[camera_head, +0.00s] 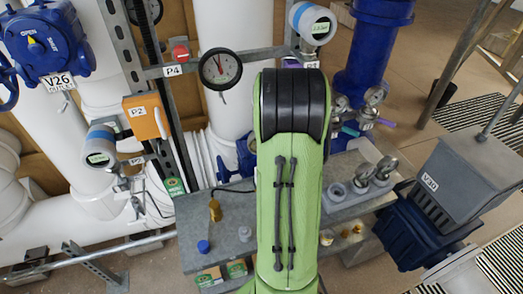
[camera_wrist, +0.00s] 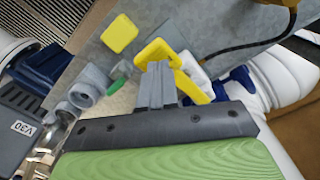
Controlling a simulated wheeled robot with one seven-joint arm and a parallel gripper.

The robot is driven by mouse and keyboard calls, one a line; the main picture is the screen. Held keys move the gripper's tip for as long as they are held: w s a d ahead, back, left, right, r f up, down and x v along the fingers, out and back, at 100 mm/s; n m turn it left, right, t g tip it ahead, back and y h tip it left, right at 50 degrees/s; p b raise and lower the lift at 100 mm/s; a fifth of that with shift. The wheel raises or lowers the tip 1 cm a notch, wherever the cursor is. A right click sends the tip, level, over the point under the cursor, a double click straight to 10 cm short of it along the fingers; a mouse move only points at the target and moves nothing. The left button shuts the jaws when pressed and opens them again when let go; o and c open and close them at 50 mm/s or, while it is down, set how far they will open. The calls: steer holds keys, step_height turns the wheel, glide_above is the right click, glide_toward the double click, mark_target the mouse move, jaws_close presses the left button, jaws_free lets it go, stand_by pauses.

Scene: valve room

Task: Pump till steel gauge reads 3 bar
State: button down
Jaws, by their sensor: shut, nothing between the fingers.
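A round dial gauge (camera_head: 220,69) with a black rim and white face hangs beside the P4 tag in the head view; its reading is too small to make out. Small steel-cased gauges (camera_head: 375,95) stand at the right, their faces not readable. I cannot tell which is the steel gauge. In the wrist view my gripper (camera_wrist: 157,68) has its grey fingers together, with nothing seen between them. A yellow angled part (camera_wrist: 160,52), possibly a pump handle, lies right by the fingertips; contact is unclear. My green arm hides the gripper and bench middle in the head view.
A yellow block (camera_wrist: 120,34) lies near the fingers. The V30 box (camera_head: 440,180) stands at the right; white pipes and the orange P2 box (camera_head: 146,116) at the left.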

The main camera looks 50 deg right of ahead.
steer(key=shift+f+b, duration=1.55)
steer(key=shift+f, duration=0.5)
step_height(320, 180, up, 6)
steer(key=p, duration=0.4)
steer(key=shift+f+p, duration=0.2)
steer(key=shift+p, duration=0.1)
steer(key=shift+f, duration=0.25)
step_height(320, 180, down, 5)
steer(key=b, duration=0.5)
step_height(320, 180, up, 5)
steer(key=p, duration=0.4)
step_height(320, 180, up, 4)
steer(key=p, duration=0.3)
steer(key=shift+r+p, duration=0.25)
steer(key=shift+p, duration=0.15)
steer(key=shift+f, duration=0.1)
